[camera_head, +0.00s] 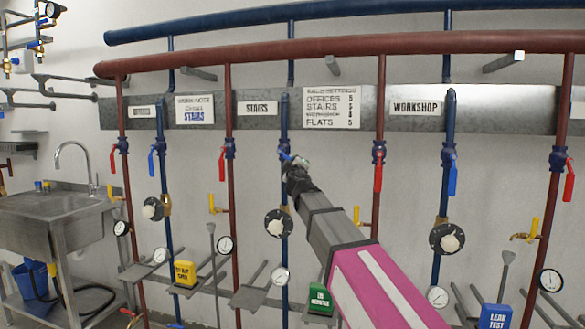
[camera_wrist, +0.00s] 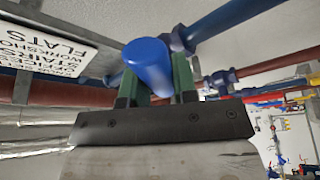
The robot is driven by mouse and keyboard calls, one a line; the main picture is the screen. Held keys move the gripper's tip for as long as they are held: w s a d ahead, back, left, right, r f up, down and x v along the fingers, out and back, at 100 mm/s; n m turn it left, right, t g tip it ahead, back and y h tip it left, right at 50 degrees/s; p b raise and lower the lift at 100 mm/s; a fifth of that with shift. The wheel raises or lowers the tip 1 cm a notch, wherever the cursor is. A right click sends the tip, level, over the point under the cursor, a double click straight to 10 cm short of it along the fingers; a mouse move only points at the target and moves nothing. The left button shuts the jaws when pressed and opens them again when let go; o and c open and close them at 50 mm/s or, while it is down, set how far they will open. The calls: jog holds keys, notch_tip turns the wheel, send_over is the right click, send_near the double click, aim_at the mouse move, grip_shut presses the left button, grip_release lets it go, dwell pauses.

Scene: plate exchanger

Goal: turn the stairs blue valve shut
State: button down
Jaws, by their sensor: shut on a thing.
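The stairs blue valve (camera_head: 284,147) sits on the blue pipe just right of the STAIRS sign (camera_head: 257,108). My gripper (camera_head: 293,163) is at this valve and covers most of its lever in the head view. In the wrist view the rounded end of the blue lever (camera_wrist: 150,62) stands between the green fingers of my gripper (camera_wrist: 158,88), which are shut on it. The lever's exact angle to the pipe is hard to tell, since my gripper hides much of it.
A red-lever valve (camera_head: 230,150) is close on the left and another (camera_head: 378,155) on the right. A black-rimmed dial (camera_head: 278,224) is below on the same pipe. Yellow (camera_head: 184,273) and green (camera_head: 320,299) tagged blocks sit lower. A sink (camera_head: 60,205) stands at far left.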

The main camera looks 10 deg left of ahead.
jog(key=shift+d+r+n+g+y, duration=0.1)
jog(key=shift+d+r+n+g, duration=0.25)
jog(key=shift+n, duration=0.35)
jog(key=shift+r+n+g+y, duration=0.1)
jog(key=shift+r+n+g, duration=0.1)
jog(key=shift+r+n, duration=0.35)
jog(key=shift+d+r+n+g+y, duration=0.1)
jog(key=shift+d+r+n+g, duration=0.15)
jog(key=shift+n, duration=0.6)
jog(key=shift+r+n+g, duration=0.6)
jog(key=shift+r+n, duration=0.45)
jog(key=shift+n, duration=0.55)
jog(key=c, duration=0.9)
grip_release()
jog(key=shift+d, duration=0.1)
jog(key=v, duration=1.1)
jog(key=shift+w+r, duration=0.1)
